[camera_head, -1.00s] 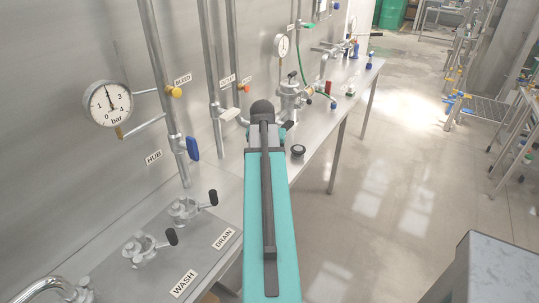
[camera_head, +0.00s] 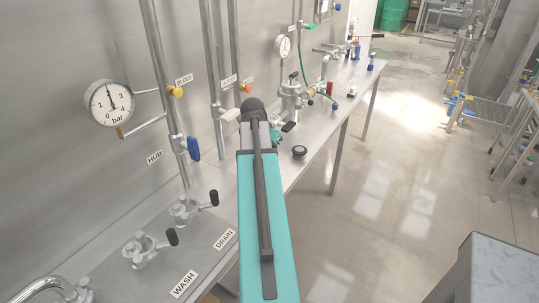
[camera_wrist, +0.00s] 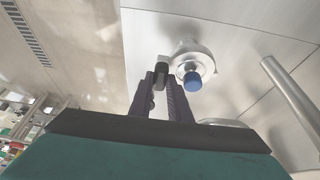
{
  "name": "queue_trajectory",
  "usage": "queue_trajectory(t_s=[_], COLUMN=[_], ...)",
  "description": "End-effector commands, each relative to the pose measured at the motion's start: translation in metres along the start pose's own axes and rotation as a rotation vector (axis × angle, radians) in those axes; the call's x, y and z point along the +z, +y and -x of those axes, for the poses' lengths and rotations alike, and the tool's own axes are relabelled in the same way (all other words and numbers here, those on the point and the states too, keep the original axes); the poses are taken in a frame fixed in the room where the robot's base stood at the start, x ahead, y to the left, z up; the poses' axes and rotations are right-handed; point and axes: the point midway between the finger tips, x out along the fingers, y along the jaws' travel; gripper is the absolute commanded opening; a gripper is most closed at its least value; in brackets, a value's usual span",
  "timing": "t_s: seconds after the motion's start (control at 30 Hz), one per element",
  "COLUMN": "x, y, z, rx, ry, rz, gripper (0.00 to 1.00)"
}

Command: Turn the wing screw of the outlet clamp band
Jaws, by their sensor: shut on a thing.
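In the wrist view my gripper (camera_wrist: 165,82) has its two dark fingers close together, shut on a small black piece at the tips. This piece looks like the wing screw (camera_wrist: 162,70), but its shape is mostly covered by the fingers. Directly beside it, to the right, is a round silver fitting with a band around it, which looks like the outlet clamp band (camera_wrist: 183,52). A blue round end (camera_wrist: 193,79) sticks out from it. In the head view my arm hides most of the gripper, and I cannot make out the wing screw there.
A black knob (camera_head: 299,152) lies to the right of my arm. Pipes, a pressure gauge (camera_head: 109,102) and a blue lever (camera_head: 193,148) line the wall at left.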

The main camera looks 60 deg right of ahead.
Motion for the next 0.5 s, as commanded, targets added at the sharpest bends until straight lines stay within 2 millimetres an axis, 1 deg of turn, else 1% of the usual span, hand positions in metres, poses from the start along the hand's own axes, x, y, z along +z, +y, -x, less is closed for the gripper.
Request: queue_trajectory(t_s=[0.1, 0.13, 0.23, 0.5], x=[-0.0002, -0.0003, -0.0003, -0.0001], y=[0.0002, 0.0002, 0.0002, 0.0002], z=[0.0001, 0.0001, 0.0, 0.0], rx=[0.0, 0.0, 0.0, 0.0], ry=[0.0, 0.0, 0.0, 0.0], rz=[0.0, 0.001, 0.001, 0.001], gripper=[0.0, 0.18, 0.35, 0.36])
